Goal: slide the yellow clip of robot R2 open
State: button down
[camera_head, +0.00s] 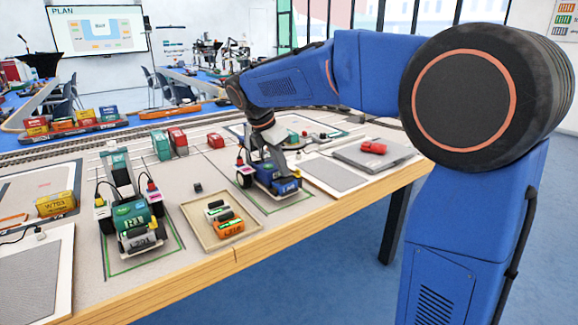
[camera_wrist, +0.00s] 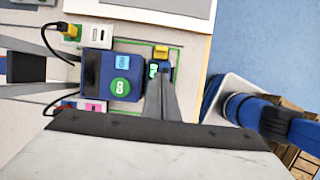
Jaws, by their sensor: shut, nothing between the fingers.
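A blue robot (camera_head: 278,178) stands on the table inside a green-outlined bay, under my gripper. In the wrist view its blue body (camera_wrist: 112,88) carries a round green badge, and a smaller dark blue part with a green mark sits to its right. I cannot read a label R2 on it. A yellow clip (camera_wrist: 162,51) shows at the top edge of that smaller part. My gripper (camera_wrist: 160,72) is shut and empty, its fingers reaching over the smaller part just below the clip in the picture. Whether they touch it I cannot tell.
A green robot (camera_head: 131,217) stands in the bay to the left. A tray (camera_head: 190,213) with several battery-like blocks lies between the two robots. White plug blocks with cables (camera_wrist: 98,36) flank the blue robot. A grey pad (camera_head: 333,172) lies to the right, near the table edge.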

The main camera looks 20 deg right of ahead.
jog(key=v, duration=1)
jog(key=shift+d, duration=0.15)
jog(key=s+d+f+m+t+y, duration=0.1)
jog(key=s+d+f+m, duration=0.2)
jog(key=s+f+m, duration=0.3)
jog(key=s+d+f+m+t+y, duration=0.1)
jog(key=s+d+f+m, duration=0.2)
jog(key=s+f+m, duration=0.4)
jog(key=s+d+f+m+t+y, duration=0.1)
jog(key=s+d+f+m, duration=0.3)
jog(key=s, duration=1.5)
notch_tip(320, 180, down, 3)
jog(key=m+y, duration=0.1)
jog(key=m, duration=0.3)
jog(key=shift+s+f+m, duration=0.2)
jog(key=shift+f+m, duration=0.05)
jog(key=shift+m, duration=0.05)
